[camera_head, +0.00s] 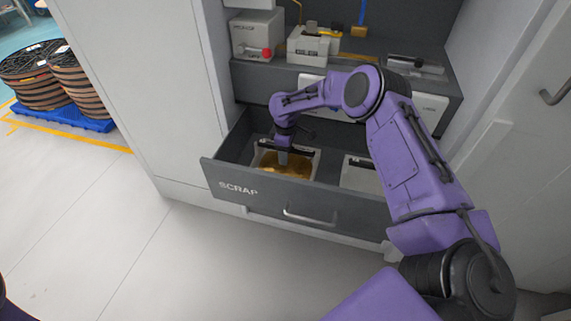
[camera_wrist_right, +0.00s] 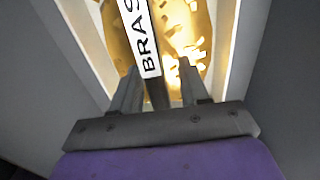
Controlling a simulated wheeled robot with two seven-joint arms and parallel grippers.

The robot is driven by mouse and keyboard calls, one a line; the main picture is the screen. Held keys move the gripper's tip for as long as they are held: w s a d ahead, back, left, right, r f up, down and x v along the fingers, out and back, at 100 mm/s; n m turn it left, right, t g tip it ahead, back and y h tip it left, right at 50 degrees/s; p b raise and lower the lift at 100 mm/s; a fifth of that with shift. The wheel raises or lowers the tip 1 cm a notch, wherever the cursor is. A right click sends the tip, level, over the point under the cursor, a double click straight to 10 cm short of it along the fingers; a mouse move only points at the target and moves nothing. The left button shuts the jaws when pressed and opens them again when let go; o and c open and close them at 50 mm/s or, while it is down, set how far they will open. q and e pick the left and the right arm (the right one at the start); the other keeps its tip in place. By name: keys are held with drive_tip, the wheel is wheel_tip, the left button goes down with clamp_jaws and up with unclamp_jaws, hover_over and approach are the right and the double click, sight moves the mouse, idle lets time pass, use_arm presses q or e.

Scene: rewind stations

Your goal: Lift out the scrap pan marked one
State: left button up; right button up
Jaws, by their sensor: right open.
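The grey drawer marked SCRAP (camera_head: 238,188) is pulled open and holds two pans. The left pan (camera_head: 314,166) is light-walled with golden-brown scrap in it. In the wrist view, a white label (camera_wrist_right: 145,45) reading "BRAS", its end cut off or hidden, lies across brass-coloured scrap (camera_wrist_right: 180,30). I cannot make out a mark "one". The right pan (camera_head: 358,179) is partly hidden by my arm. My right gripper (camera_head: 283,157) points down into the left pan. In the wrist view, its open fingers (camera_wrist_right: 160,84) stand either side of a dark upright piece below the label; contact is unclear. My left gripper is out of view.
The drawer's front handle (camera_head: 310,217) faces open floor. A worktop above the drawer carries a grey box with a red knob (camera_head: 266,53) and a light grey device (camera_head: 308,45). A cabinet door (camera_head: 525,150) stands right. Stacked reels on a blue pallet (camera_head: 75,117) are far left.

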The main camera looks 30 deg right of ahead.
drive_tip(key=shift+r, duration=0.1)
clamp_jaws()
idle(1.2)
